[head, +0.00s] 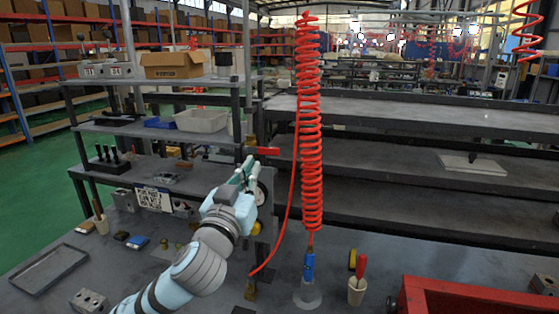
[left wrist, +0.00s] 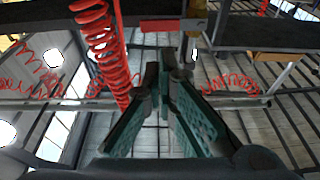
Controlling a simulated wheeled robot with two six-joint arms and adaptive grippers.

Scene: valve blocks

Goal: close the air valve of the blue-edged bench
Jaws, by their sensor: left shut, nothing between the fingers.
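A valve with a flat red lever (head: 268,151) sits on the dark upright post behind the bench. The lever points sideways to the right in the head view. In the left wrist view the red lever (left wrist: 160,25) lies across the top, beside a brass-coloured body (left wrist: 197,20). My left gripper (head: 251,163) is shut and empty, just below and left of the lever in the head view. Its green-padded fingers (left wrist: 161,75) point toward the lever in the wrist view. I cannot tell whether they touch it. My right gripper is not in view. No blue edge shows clearly on the bench (head: 190,272).
A red coiled air hose (head: 309,125) hangs right of my left gripper, with a blue fitting (head: 309,265) below. A round gauge (head: 260,193) is close beside my gripper. A cup with a red-handled tool (head: 357,290) and a red box (head: 470,297) stand right.

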